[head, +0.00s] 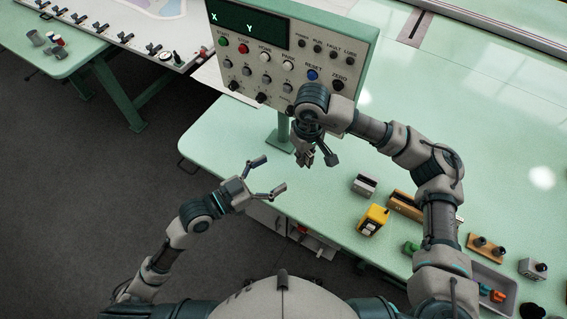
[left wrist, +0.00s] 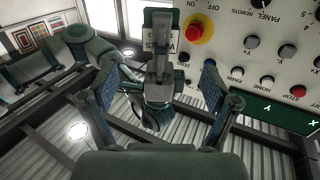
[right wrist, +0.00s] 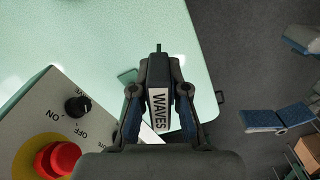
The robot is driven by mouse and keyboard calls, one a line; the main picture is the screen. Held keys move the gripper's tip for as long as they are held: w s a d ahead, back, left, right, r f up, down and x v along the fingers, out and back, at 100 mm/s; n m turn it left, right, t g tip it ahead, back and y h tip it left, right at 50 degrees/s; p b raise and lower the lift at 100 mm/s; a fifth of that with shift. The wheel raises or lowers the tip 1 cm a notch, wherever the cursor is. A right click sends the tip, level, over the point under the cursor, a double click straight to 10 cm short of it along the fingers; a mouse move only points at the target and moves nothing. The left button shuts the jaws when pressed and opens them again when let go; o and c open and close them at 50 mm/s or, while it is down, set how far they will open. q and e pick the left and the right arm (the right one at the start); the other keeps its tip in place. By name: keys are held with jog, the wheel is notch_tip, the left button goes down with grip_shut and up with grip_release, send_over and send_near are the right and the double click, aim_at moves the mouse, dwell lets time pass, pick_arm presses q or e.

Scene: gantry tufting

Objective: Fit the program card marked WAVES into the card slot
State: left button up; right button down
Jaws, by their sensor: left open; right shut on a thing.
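The WAVES card (right wrist: 158,73) is a dark block with a white label reading WAVES, seen in the right wrist view. My right gripper (right wrist: 157,92) is shut on it, with a finger on each side. In the head view my right gripper (head: 316,157) hangs just below the control box (head: 272,58), and the card is hard to make out. My left gripper (head: 268,175) is open and empty to the lower left of it. In the left wrist view the open left fingers (left wrist: 157,90) frame the right gripper behind them. I cannot make out the card slot in any view.
The box carries buttons, knobs and a red emergency stop (right wrist: 62,157). The green table (head: 450,120) is bare in the middle. A yellow block (head: 373,219), a grey block (head: 365,185), a wooden holder (head: 405,205) and a grey tray (head: 510,292) stand along its near edge.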

aim_at(307, 154)
jog(key=shift+d, duration=0.15)
pick_arm(q)
jog(key=x, duration=1.1)
jog(key=shift+w+d, duration=0.1)
jog(key=shift+d, duration=0.15)
jog(key=shift+a, duration=0.1)
jog(key=c, duration=1.2)
jog(key=shift+c, duration=0.2)
pick_arm(e)
jog(key=c, duration=1.1)
grip_release()
